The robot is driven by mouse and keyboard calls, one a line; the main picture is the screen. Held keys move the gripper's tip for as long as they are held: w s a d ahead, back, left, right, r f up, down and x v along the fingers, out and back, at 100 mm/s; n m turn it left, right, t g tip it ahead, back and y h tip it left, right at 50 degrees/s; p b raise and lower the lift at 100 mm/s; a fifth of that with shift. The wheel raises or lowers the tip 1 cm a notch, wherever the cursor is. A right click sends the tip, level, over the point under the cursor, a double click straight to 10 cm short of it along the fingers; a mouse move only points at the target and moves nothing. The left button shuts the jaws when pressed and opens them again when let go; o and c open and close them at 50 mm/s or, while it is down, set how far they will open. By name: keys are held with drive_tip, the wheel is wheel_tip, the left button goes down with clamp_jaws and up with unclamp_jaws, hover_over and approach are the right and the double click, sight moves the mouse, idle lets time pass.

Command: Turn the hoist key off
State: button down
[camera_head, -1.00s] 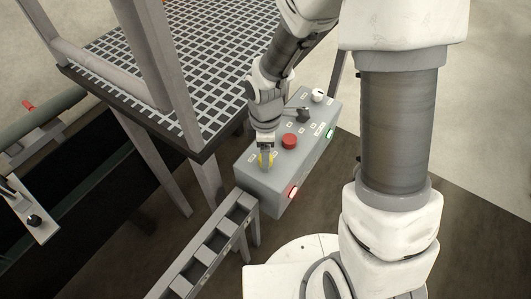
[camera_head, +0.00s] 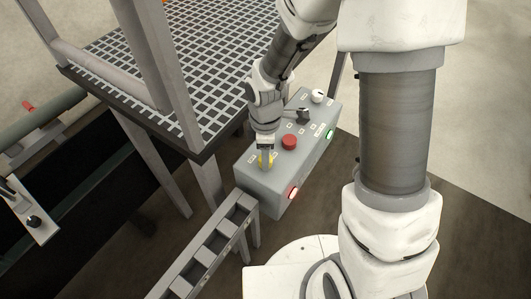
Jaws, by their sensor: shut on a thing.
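A grey control box (camera_head: 256,188) stands in the middle of the view, with a red button, a black knob and a white knob on its top. My gripper (camera_head: 265,161) points down at the near left part of the box top. It is shut on a small yellow piece, which I take as the hoist key (camera_head: 263,160). The fingers hide most of the key, so I cannot tell its exact turn angle.
The red button (camera_head: 289,142) is close to the right of my gripper, with the black knob (camera_head: 303,115) and white knob (camera_head: 317,96) behind. Red and green lamps glow on the box side. A grated platform (camera_head: 200,60) and its posts stand to the left, a ladder-like rail (camera_head: 215,240) in front.

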drive_tip(key=shift+m, duration=0.3)
drive_tip(key=m+b, duration=0.1)
drive_tip(key=m, duration=0.2)
drive_tip(key=shift+m, duration=0.4)
drive_tip(key=m+b, duration=0.1)
drive_tip(key=m, duration=0.3)
drive_tip(key=shift+m, duration=0.3)
drive_tip(key=m+b, duration=0.1)
drive_tip(key=m, duration=0.7)
drive_tip(key=shift+m, duration=0.3)
drive_tip(key=shift+c, duration=1.9)
unclamp_jaws()
